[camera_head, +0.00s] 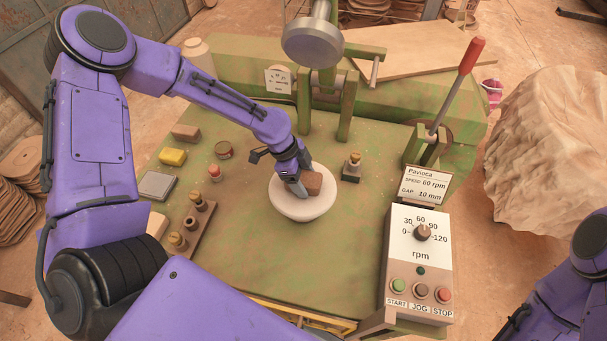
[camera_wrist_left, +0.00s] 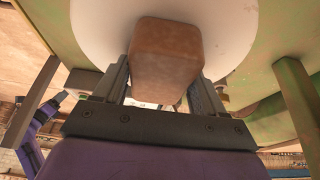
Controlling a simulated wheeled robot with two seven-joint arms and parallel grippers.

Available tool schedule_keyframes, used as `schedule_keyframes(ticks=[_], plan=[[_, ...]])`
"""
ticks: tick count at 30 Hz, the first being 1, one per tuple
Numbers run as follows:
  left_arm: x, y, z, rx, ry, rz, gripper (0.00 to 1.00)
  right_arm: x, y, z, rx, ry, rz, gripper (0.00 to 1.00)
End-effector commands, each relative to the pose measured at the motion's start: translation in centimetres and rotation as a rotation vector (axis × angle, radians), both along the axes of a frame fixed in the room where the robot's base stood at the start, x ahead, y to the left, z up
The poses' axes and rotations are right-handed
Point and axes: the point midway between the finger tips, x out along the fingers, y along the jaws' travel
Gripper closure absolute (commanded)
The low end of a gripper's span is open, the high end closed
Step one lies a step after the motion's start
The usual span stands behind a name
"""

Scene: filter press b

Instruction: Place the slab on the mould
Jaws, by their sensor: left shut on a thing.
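The slab (camera_head: 313,182) is a brown block with rounded edges. My left gripper (camera_head: 297,185) is shut on it, and in the left wrist view the slab (camera_wrist_left: 168,55) sits between the two fingers. The mould (camera_head: 303,208) is a round white form on the green table, and the slab is over its top. In the wrist view the white mould (camera_wrist_left: 95,35) lies behind the slab. I cannot tell whether the slab touches it. My right arm shows at the lower right edge, but its gripper is out of view.
The green table (camera_head: 255,240) carries a yellow block (camera_head: 172,157), a grey pad (camera_head: 157,185) and a wooden rack (camera_head: 188,228) at left. A small brass-topped item (camera_head: 352,167) stands right of the mould. A control box (camera_head: 420,265) and red-tipped lever (camera_head: 458,85) stand at right.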

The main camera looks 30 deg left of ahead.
Motion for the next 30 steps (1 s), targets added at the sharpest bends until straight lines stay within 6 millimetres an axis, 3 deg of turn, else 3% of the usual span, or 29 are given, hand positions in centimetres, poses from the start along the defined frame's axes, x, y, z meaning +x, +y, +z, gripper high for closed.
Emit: schedule_keyframes(ticks=[9, 10, 12, 23, 30], plan=[[0.0, 0.0, -0.4, 0.000, -0.001, -0.001, 0.78, 0.0, 0.0, -0.3, 0.000, 0.000, 0.000, 0.57], [0.0, 0.0, -0.3, 0.000, 0.000, -0.001, 0.20, 0.0, 0.0, -0.2, 0.001, 0.001, 0.000, 0.57], [0.0, 0.0, -0.3, 0.000, 0.000, -0.001, 0.04, 0.0, 0.0, -0.2, 0.001, 0.001, 0.000, 0.57], [0.1, 0.2, 0.4, 0.000, -0.004, 0.001, 0.04, 0.0, 0.0, -0.3, 0.001, 0.001, 0.000, 0.57], [-0.3, 2.1, 5.2, -0.001, -0.010, 0.001, 0.04, 0.0, 0.0, -1.5, 0.000, 0.000, 0.000, 0.57]])
